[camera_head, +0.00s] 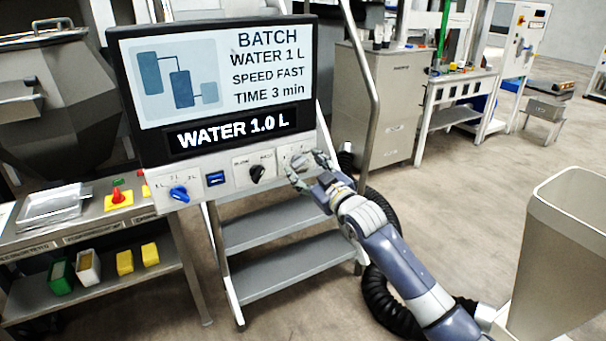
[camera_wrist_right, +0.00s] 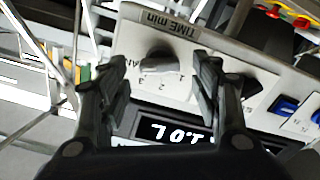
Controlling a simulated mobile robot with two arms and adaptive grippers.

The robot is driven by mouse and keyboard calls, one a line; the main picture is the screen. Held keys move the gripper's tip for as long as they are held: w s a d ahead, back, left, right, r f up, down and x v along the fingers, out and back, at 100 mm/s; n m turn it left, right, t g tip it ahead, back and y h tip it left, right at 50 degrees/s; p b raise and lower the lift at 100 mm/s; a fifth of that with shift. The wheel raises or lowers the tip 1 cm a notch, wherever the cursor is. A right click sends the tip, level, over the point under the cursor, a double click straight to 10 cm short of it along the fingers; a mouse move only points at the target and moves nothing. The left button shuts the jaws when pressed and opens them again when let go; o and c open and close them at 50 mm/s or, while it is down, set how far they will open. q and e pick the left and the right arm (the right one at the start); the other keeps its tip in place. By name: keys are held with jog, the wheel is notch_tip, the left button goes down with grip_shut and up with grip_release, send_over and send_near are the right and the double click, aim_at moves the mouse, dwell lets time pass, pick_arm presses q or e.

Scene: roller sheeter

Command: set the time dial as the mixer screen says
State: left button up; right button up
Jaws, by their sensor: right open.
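The mixer screen (camera_head: 222,75) reads BATCH, WATER 1 L, SPEED FAST, TIME 3 min. In the right wrist view, the time dial (camera_wrist_right: 158,61) is a grey knob below a TIME min label (camera_wrist_right: 167,22), with marks 2 and 3 beside it. Where its pointer stands I cannot tell. My right gripper (camera_head: 311,171) is open in front of the panel's right end and hides most of the dial in the head view. In the wrist view its fingers (camera_wrist_right: 160,80) stand apart, with the dial between and beyond them; contact is not clear. My left gripper is not in view.
A black speed knob (camera_head: 257,174), a small blue switch (camera_head: 215,179) and a blue knob (camera_head: 179,193) sit left along the panel. The lower display (camera_head: 232,131) reads WATER 1.0 L. A red emergency button (camera_head: 118,195) is further left. Steps (camera_head: 290,262) stand below.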

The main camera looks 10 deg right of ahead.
aim_at(297, 160)
jog(key=shift+b+x, duration=0.45)
jog(key=shift+x, duration=0.6)
jog(key=shift+c, duration=0.5)
jog(key=c, duration=1)
jog(key=shift+o, duration=0.2)
jog(key=shift+n, duration=0.3)
jog(key=n+p, duration=0.2)
jog(key=n, duration=0.1)
jog(key=n+p, duration=0.2)
jog(key=n, duration=0.3)
jog(key=shift+a+f, duration=0.1)
jog(key=shift+f, duration=0.05)
jog(key=shift+n, duration=0.3)
